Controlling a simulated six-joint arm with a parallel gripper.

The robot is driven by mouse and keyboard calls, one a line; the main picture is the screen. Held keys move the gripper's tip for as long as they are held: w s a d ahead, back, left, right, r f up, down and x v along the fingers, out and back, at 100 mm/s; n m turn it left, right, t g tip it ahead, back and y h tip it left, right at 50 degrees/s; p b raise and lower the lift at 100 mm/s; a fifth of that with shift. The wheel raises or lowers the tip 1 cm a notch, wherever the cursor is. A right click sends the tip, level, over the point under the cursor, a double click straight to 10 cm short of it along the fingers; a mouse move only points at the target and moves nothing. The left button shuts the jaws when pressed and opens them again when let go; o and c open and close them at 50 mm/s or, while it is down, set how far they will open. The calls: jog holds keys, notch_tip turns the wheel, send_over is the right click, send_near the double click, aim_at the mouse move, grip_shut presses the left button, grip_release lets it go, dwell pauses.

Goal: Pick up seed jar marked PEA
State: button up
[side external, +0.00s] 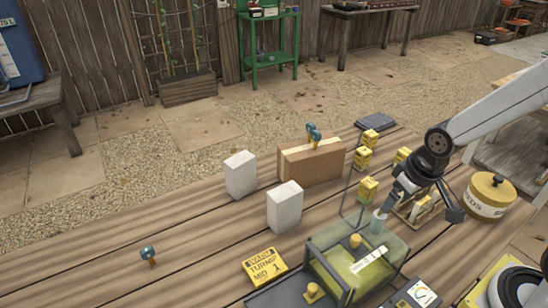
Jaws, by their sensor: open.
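Several small yellow seed jars stand on the wooden bench, including a back jar (370,138), a jar just in front of it (362,158), one near my arm (402,155) and one closer to my gripper (368,189). Their markings are too small to read, so I cannot tell which is PEA. My gripper (385,211) is open and points down-left, above the back edge of a clear greenish box (385,242). A pale blue-grey piece (378,221) shows at its tip; I cannot tell whether they touch.
Two white blocks (240,175) (285,206) and a brown box (311,161) stand left of the jars. A yellow card, apparently reading TURNIP (264,267), lies in front. A round yellow tin (489,195) stands right. The bench's left part is mostly clear.

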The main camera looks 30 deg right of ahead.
dwell(0.3)
jog(key=shift+o, duration=0.4)
jog(key=shift+w, duration=0.1)
jog(key=w+d+f+t, duration=0.1)
jog(key=w+d+f, duration=0.1)
jog(key=w+d+f+t, duration=0.1)
jog(key=w+d+f, duration=0.1)
jog(key=w+d, duration=0.1)
jog(key=w+d+f+t, duration=0.2)
jog(key=d, duration=0.1)
jog(key=shift+w+d+f+n+h, duration=0.1)
jog(key=shift+w+d+n+h, duration=0.05)
jog(key=shift+w+n+h, duration=0.25)
jog(key=d+f+t+y, duration=0.1)
jog(key=d+f+t, duration=0.4)
jog(key=f+t, duration=0.1)
jog(key=shift+w+d+t+y, duration=0.3)
jog(key=shift+w+t+y, duration=0.05)
jog(key=shift+t+y, duration=0.05)
